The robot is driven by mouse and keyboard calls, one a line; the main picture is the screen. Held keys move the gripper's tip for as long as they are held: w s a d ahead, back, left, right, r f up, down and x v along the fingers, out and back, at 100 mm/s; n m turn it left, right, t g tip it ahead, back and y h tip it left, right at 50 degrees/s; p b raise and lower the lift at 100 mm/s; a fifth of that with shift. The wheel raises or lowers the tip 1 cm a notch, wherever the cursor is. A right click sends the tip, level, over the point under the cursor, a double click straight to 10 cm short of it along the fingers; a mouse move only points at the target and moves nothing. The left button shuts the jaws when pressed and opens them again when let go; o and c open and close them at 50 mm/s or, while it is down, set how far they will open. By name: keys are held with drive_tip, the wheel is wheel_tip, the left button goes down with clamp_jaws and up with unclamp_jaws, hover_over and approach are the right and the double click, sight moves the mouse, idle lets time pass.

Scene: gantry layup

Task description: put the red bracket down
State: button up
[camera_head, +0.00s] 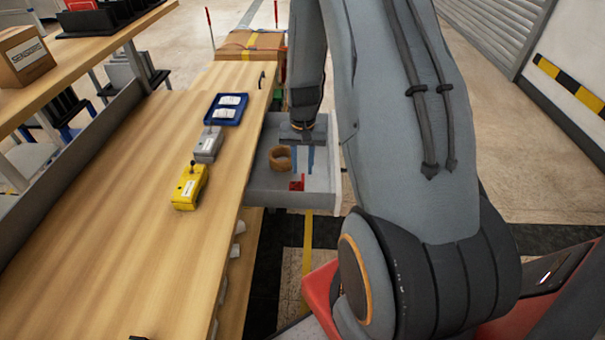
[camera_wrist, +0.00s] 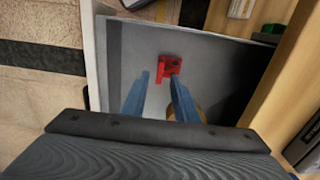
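The red bracket (camera_head: 297,182) lies on the grey floor of an open drawer (camera_head: 262,189). In the wrist view the bracket (camera_wrist: 171,64) shows just past my fingertips, its lower part close to the right fingertip. My gripper (camera_head: 302,172) points down into the drawer with its two blue fingers apart. In the wrist view the gripper (camera_wrist: 160,76) shows a clear gap between the fingers, and neither visibly clamps the bracket. The exact clearance between fingertip and bracket is hard to tell.
A brown ring-shaped part (camera_head: 281,158) is also in the drawer, beside my fingers. The wooden bench (camera_head: 130,220) left of the drawer holds a yellow device (camera_head: 188,190), a grey device (camera_head: 208,145) and a blue tray (camera_head: 226,109). The drawer's walls surround my fingers.

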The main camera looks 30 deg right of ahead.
sight(303, 178)
wheel_tip(303, 178, up, 8)
drive_tip(key=b, duration=0.2)
drive_tip(key=s+a+r+n, duration=0.3)
drive_tip(key=s+a+r, duration=0.1)
drive_tip(key=s+a, duration=0.3)
drive_tip(key=s+a+r+n+t, duration=0.1)
drive_tip(key=s+a+r+n, duration=0.2)
drive_tip(key=s+a, duration=0.4)
drive_tip(key=a+r, duration=0.1)
drive_tip(key=a, duration=0.1)
drive_tip(key=shift+s+a+r+n, duration=0.25)
drive_tip(key=shift+a+n, duration=0.15)
